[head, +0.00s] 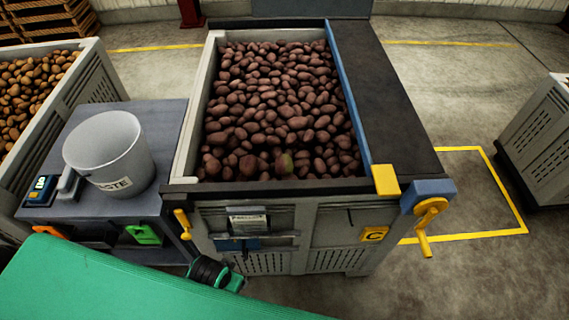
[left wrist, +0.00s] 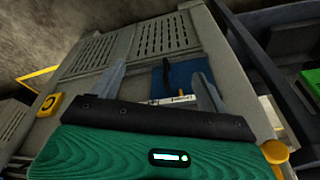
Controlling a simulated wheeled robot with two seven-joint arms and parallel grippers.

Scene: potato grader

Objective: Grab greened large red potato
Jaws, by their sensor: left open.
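The greened large red potato (head: 285,163) lies in the front row of the red potato heap, near the middle of the crate's front rim. Its upper face shows a green patch among the dark red potatoes. My left gripper (left wrist: 158,72) is open and empty, with its two grey fingers apart in front of the crate's front wall. It faces the label and the blue part there, below the rim and away from the potatoes. In the head view my green left arm crosses the bottom left, and the fingers cannot be made out. My right gripper is not in view.
The potato crate (head: 190,120) has yellow cranks (head: 428,222) on its front. A grey waste bucket (head: 108,155) stands on a side table (head: 165,125) at left. Another crate of brown potatoes (head: 92,62) is beyond it.

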